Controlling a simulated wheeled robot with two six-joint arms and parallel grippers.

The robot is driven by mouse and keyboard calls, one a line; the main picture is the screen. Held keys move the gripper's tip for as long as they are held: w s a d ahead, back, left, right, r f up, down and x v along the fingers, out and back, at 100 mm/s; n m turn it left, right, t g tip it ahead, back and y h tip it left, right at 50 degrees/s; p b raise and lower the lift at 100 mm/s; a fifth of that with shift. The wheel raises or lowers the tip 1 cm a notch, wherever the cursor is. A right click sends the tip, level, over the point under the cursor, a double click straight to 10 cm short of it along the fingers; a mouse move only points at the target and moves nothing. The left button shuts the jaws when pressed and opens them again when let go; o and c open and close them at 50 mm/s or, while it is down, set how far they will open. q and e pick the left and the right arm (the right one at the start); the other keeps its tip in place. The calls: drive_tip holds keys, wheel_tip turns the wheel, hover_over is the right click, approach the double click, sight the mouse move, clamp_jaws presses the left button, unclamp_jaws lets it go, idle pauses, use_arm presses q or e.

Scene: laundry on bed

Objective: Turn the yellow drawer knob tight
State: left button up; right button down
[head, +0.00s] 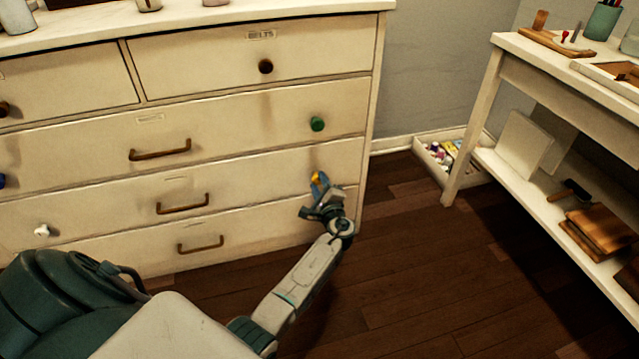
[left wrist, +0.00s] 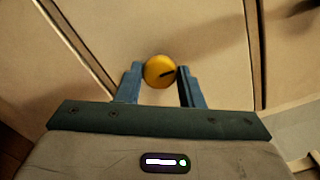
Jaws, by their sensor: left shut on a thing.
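The yellow knob (head: 315,176) is on the third drawer row of the cream dresser, near its right edge. In the left wrist view the round yellow knob (left wrist: 158,72), with a dark line mark on its face, sits between the blue fingertips. My left gripper (head: 319,184) reaches the dresser front and is shut on the knob, one finger on each side, as the left wrist view also shows (left wrist: 159,80). In the head view the fingers partly cover the knob. My right gripper is not in view.
The dresser (head: 240,115) also has a green knob (head: 317,124) above, a dark knob (head: 266,66), a white knob (head: 42,230) and bar handles. A bench (head: 485,90) with a lower shelf stands right, a low tray (head: 430,165) behind it. The wooden floor (head: 420,270) between is clear.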

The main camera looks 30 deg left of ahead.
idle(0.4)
use_arm(q)
drive_tip(key=o, duration=1)
drive_tip(key=shift+d, duration=0.1)
drive_tip(key=p+v, duration=0.2)
drive_tip(key=v, duration=0.8)
drive_tip(key=shift+s+d, duration=0.2)
drive_tip(key=shift+s, duration=0.1)
